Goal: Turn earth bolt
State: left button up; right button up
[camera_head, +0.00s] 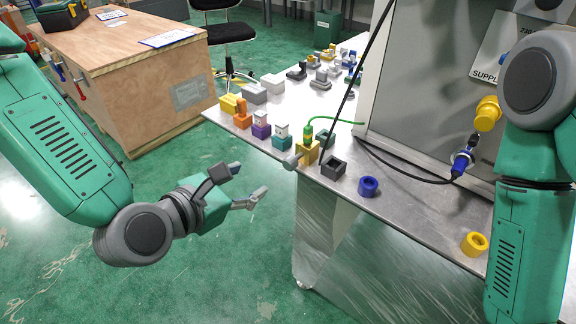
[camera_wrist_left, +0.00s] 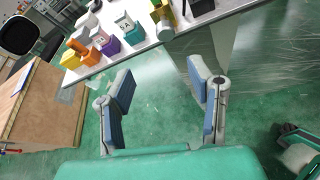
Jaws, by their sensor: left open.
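A yellow block (camera_head: 307,151) with a green cable (camera_head: 332,118) stands at the near edge of the metal table. A grey bolt-like cylinder (camera_head: 291,161) sticks out from its front towards my left gripper; I take it to be the earth bolt. The yellow block also shows at the top of the left wrist view (camera_wrist_left: 162,22). My left gripper (camera_head: 252,181) is open and empty, off the table's edge, to the left of and below the bolt. Its spread fingers show in the left wrist view (camera_wrist_left: 161,80) over the floor. My right gripper is out of view.
Several coloured blocks, including a purple one (camera_head: 261,131), line the table edge (camera_head: 400,221). A black socket block (camera_head: 333,168), a blue ring (camera_head: 368,187) and a yellow ring (camera_head: 474,243) lie to the right. A grey cabinet (camera_head: 425,85) stands behind; a wooden bench (camera_head: 150,80) stands left.

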aim_at(288, 164)
pick_arm(q)
jog(key=x, duration=0.4)
jog(key=d+b+x, duration=0.1)
jog(key=x, duration=0.8)
jog(key=shift+s+d+r, duration=0.1)
jog(key=shift+s+r, duration=0.05)
jog(key=shift+s, duration=0.25)
jog(key=shift+w+f, duration=0.3)
jog(key=shift+w, duration=0.35)
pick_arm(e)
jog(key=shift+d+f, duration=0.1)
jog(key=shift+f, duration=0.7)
pick_arm(q)
jog(key=shift+d, duration=0.15)
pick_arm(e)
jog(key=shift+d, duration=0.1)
pick_arm(q)
jog(key=shift+d, duration=0.3)
grip_shut()
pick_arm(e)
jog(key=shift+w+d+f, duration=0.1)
